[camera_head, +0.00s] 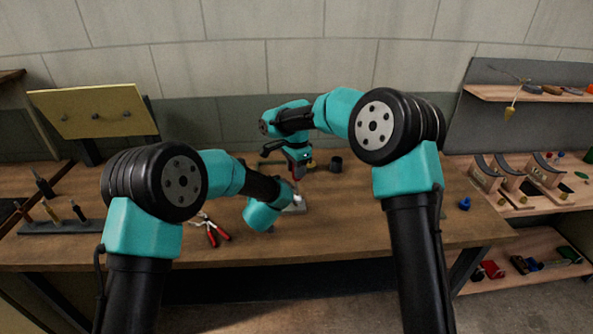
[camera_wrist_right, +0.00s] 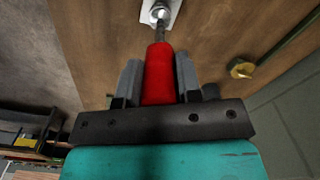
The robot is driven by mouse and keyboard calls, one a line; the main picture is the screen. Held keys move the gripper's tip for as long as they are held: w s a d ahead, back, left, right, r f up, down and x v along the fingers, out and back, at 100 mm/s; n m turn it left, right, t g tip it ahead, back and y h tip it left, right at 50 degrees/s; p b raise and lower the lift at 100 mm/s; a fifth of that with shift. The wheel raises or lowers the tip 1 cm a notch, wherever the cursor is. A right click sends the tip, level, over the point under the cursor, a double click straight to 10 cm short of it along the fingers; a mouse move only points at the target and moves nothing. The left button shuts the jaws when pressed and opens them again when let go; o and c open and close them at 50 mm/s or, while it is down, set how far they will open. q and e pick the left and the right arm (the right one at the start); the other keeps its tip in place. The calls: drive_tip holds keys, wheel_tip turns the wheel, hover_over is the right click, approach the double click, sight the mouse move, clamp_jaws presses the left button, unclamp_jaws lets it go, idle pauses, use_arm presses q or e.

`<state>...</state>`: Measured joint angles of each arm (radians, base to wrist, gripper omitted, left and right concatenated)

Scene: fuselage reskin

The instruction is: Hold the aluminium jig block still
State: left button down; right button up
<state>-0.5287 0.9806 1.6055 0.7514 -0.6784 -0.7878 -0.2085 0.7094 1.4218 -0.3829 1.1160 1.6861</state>
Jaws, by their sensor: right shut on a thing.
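The aluminium jig block (camera_head: 296,208) is a small pale piece on the workbench, partly covered by my left wrist in the head view. In the right wrist view a pale metal piece (camera_wrist_right: 172,18), which looks like the block, lies at the top edge with a round silver part on it. My right gripper (camera_wrist_right: 159,78) is shut on a red-handled tool (camera_wrist_right: 158,72). The tool's metal shaft points at the silver part; I cannot tell whether they touch. My left arm reaches down beside the block, with its gripper fingers hidden behind the wrist.
Red-handled pliers (camera_head: 213,231) lie on the bench left of my left wrist. A dark cup (camera_head: 336,164) stands behind the block. A tool rack (camera_head: 62,227) is at the left and a blue item (camera_head: 464,203) at the right. The bench right of the block is mostly clear.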

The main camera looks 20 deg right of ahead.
drive_tip(key=shift+r, duration=0.65)
drive_tip(key=n, duration=1.2)
drive_tip(key=shift+d, duration=0.1)
drive_tip(key=n, duration=1.2)
drive_tip(key=shift+f, duration=0.9)
idle(0.6)
